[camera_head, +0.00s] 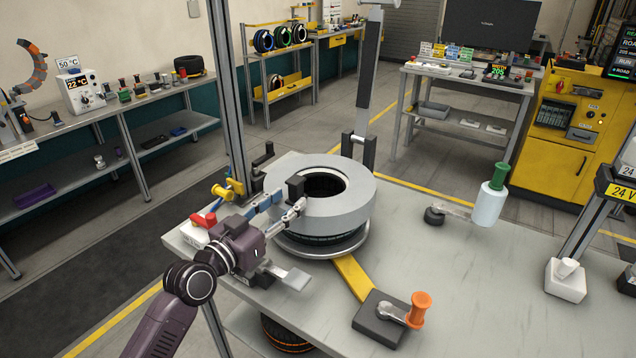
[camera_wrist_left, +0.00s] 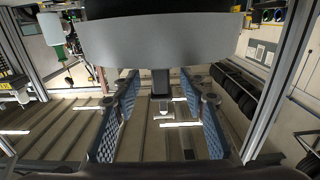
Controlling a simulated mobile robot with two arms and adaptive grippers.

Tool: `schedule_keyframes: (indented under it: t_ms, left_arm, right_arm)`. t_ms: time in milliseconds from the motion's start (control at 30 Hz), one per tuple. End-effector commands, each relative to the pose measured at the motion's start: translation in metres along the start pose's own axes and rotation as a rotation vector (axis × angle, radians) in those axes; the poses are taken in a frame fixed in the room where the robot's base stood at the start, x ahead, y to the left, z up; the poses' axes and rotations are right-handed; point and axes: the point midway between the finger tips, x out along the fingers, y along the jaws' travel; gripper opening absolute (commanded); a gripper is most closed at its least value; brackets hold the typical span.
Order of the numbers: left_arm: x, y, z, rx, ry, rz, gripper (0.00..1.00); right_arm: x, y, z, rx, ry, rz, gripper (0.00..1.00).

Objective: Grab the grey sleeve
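The grey sleeve looks to be the wide grey ring (camera_head: 350,203), lying flat over a dark round part on the table. A small black block (camera_head: 295,187) sits at its near left rim. My left gripper (camera_head: 291,200) is at that rim, with its fingertips close to the block. In the left wrist view, the grey ring (camera_wrist_left: 160,42) fills the top. My left gripper (camera_wrist_left: 160,88) shows its blue-padded fingers spread apart, with a dark block (camera_wrist_left: 160,80) between them and gaps on both sides. Contact cannot be told. My right gripper is not in view.
On the table (camera_head: 440,280) are a yellow bar (camera_head: 352,276), an orange-knobbed clamp (camera_head: 418,310) and a green-capped bottle (camera_head: 489,203). A red-handled part (camera_head: 204,221) and a post (camera_head: 228,100) stand close to my left arm. The table's right middle is clear.

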Motion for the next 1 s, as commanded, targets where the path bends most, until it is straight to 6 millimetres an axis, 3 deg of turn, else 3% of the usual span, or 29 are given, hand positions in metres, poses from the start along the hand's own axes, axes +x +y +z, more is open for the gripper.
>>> schedule_keyframes:
  t_ms: [133, 400, 767, 1000]
  left_arm:
    - [0.014, 0.0, -0.005, -0.002, 0.001, 0.0, 0.39]
    - [0.046, -0.001, -0.004, -0.001, 0.0, 0.0, 0.39]
    - [0.052, -0.001, -0.003, 0.001, -0.001, 0.0, 0.39]
    - [0.052, -0.001, -0.003, 0.0, -0.001, 0.0, 0.14]
  right_arm:
    - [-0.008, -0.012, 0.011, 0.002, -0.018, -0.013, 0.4]
    - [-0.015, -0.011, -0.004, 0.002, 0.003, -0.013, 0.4]
    - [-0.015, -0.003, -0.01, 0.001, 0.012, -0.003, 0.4]
    - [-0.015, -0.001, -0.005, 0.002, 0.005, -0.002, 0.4]
